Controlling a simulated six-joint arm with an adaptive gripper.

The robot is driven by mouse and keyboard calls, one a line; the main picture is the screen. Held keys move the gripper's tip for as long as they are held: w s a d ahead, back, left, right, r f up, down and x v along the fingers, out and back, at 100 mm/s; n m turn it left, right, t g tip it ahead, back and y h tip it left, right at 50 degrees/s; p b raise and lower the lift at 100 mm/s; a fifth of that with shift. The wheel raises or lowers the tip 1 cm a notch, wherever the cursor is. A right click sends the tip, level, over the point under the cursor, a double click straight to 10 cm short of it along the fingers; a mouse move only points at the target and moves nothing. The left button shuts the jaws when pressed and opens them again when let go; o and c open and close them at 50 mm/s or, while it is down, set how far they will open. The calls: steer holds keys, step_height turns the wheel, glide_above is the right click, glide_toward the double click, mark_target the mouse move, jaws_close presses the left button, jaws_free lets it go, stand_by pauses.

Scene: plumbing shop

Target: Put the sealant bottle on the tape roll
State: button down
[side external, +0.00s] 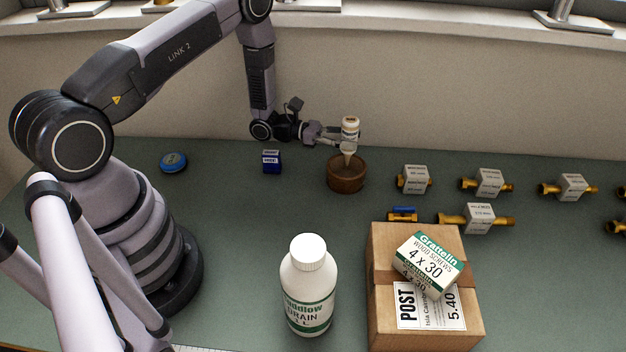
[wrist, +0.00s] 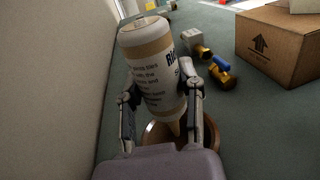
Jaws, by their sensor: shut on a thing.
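The sealant bottle (side external: 350,127) is white and tan with a tapered tan nozzle. My gripper (side external: 341,140) is shut on it, one finger on each side of its body in the wrist view (wrist: 155,68). The nozzle points down over the wooden bowl (side external: 346,182); whether it touches the bowl I cannot tell. The bowl's rim also shows below the bottle in the wrist view (wrist: 211,140). A flat round blue thing, which looks like the tape roll (side external: 173,162), lies on the bench at the left, well apart from the gripper.
A small blue box (side external: 271,161) stands between the blue roll and the bowl. Brass fittings with white labels (side external: 414,179) lie to the right. A cardboard parcel (side external: 385,330) with a screw box (side external: 428,258) and a white drain bottle (side external: 308,285) stand in front. The wall is close behind.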

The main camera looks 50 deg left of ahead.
steer(key=shift+f, duration=0.15)
steer(key=c, duration=0.7)
jaws_free()
